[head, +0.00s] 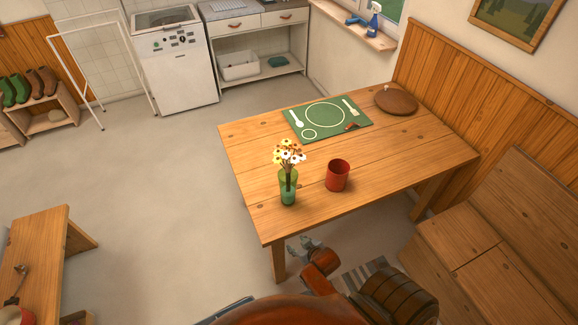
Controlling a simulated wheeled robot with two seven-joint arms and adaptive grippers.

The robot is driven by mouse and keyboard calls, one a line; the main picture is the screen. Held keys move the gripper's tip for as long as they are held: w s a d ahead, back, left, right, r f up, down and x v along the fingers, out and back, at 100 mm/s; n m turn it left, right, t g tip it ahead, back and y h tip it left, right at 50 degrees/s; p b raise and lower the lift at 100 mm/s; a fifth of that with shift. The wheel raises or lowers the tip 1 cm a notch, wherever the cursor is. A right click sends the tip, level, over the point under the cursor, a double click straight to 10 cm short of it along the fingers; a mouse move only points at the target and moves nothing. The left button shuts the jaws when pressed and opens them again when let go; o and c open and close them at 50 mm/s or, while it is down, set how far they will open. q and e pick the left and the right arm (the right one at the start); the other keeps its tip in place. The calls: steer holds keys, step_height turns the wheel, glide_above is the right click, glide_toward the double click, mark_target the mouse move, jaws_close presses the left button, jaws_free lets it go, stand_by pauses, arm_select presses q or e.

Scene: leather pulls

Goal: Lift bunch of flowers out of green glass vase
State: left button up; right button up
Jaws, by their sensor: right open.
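A bunch of white, yellow and reddish flowers (289,153) stands upright in the green glass vase (288,190). The vase stands near the front left edge of the wooden table (260,220). The stems show dimly through the glass. My right gripper (299,246) is open and empty, low in front of the table's near edge, below the vase in the picture. My left gripper is not in view.
A red cup (338,175) stands just right of the vase. A green placemat (359,113) and a round brown board (396,101) lie farther back. A wooden bench (490,215) is at the right. Open floor lies left of the table.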

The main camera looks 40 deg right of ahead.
steer(key=w+d+r+t, duration=0.2)
steer(key=w+r, duration=0.2)
steer(key=r, duration=0.5)
steer(key=m+t+h+p, duration=0.2)
steer(key=t+h, duration=0.2)
steer(key=t, duration=0.3)
glide_toward(289, 164)
steer(key=x, duration=0.4)
steer(key=shift+d+f, duration=0.1)
steer(key=shift+d, duration=0.25)
steer(key=x, duration=0.3)
steer(key=p+x, duration=0.1)
steer(key=x, duration=0.3)
steer(key=shift+w+a, duration=0.2)
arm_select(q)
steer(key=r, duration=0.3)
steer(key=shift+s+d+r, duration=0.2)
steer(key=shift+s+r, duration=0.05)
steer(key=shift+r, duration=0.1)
arm_select(e)
steer(key=shift+c, duration=0.5)
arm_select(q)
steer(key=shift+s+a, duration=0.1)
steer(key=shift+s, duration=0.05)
arm_select(e)
steer(key=c, duration=1)
